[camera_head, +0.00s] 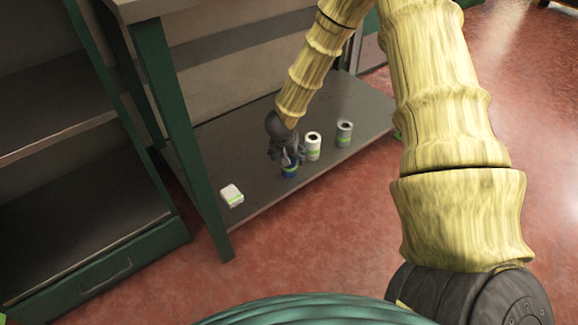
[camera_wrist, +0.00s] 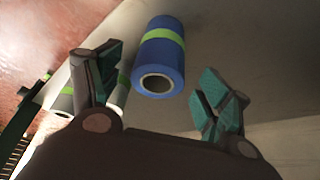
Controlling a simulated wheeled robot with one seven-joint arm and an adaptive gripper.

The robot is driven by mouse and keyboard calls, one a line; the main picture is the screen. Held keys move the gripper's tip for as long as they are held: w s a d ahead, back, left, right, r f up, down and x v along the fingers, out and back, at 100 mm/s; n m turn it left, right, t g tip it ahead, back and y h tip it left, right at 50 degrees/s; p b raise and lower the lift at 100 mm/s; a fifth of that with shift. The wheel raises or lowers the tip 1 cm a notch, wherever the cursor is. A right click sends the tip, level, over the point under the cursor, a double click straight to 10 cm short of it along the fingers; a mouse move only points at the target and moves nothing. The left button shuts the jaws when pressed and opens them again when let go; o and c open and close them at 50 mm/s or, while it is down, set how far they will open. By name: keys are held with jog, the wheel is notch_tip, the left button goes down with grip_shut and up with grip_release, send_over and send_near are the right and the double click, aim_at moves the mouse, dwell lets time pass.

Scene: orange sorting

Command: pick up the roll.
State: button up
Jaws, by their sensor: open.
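A blue roll with a green band (camera_head: 290,173) stands on the lower shelf, right below my gripper (camera_head: 287,158). In the wrist view the blue roll (camera_wrist: 163,62) shows its open end with the hollow core, and it lies between the two spread fingers. My gripper (camera_wrist: 162,82) is open and empty, and I see a gap between each finger and the roll. In the head view the fingers hide the roll's upper part. A white roll with a green band (camera_head: 313,147) and a grey roll (camera_head: 344,133) stand to the right.
A small white box-like item with a green band (camera_head: 231,195) lies to the left on the shelf (camera_head: 250,205). A green table leg (camera_head: 180,130) rises at the shelf's front left corner. A cabinet with shelves (camera_head: 70,190) stands further left. The red floor is clear.

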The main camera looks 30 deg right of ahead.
aim_at(290, 172)
jog(key=b+x, duration=0.2)
jog(key=x, duration=0.2)
jog(key=shift+d+f, duration=0.1)
jog(key=shift+f, duration=0.2)
jog(key=shift+r, duration=0.1)
jog(key=c, duration=1.2)
